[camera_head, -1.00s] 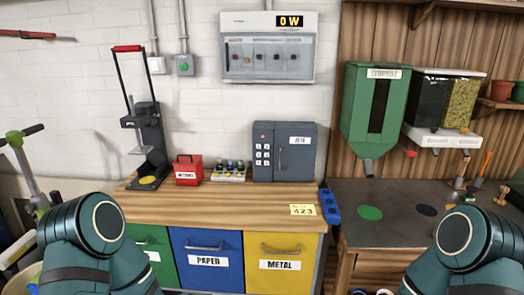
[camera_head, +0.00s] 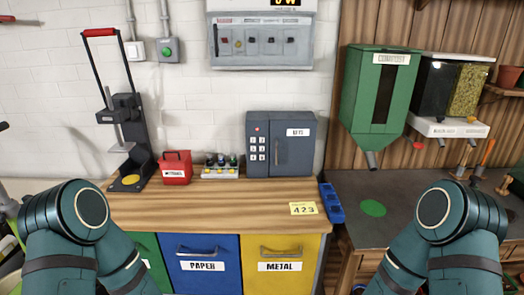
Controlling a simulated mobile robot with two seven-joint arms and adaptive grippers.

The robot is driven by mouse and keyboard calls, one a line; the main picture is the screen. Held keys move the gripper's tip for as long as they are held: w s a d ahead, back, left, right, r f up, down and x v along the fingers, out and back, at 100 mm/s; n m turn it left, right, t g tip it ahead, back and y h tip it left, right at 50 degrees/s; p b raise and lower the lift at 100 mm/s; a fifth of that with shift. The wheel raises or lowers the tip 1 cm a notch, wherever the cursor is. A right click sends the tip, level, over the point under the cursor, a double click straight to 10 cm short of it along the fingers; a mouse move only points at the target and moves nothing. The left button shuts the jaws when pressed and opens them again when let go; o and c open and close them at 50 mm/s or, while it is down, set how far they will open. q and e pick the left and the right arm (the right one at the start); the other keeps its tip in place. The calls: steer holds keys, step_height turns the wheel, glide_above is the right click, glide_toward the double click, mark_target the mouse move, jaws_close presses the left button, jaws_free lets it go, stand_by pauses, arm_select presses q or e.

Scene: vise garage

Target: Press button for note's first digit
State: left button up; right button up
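A yellow note (camera_head: 303,208) reading "423" lies on the front right of the wooden worktop, above the yellow METAL drawer. A dark grey box with a keypad (camera_head: 257,148) stands at the back of the worktop against the wall. Its keypad has small white buttons in two columns, with a red light above them and a handle to the right. The digits on the buttons are too small to read surely. My arms show at the lower left and lower right, well apart from the note and the box. Neither gripper is in view.
A red box (camera_head: 176,168), a small rack of bottles (camera_head: 221,167) and a black press (camera_head: 125,140) with a red handle stand on the worktop's left. A blue tray (camera_head: 331,203) hangs at its right edge. The worktop before the keypad box is clear.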

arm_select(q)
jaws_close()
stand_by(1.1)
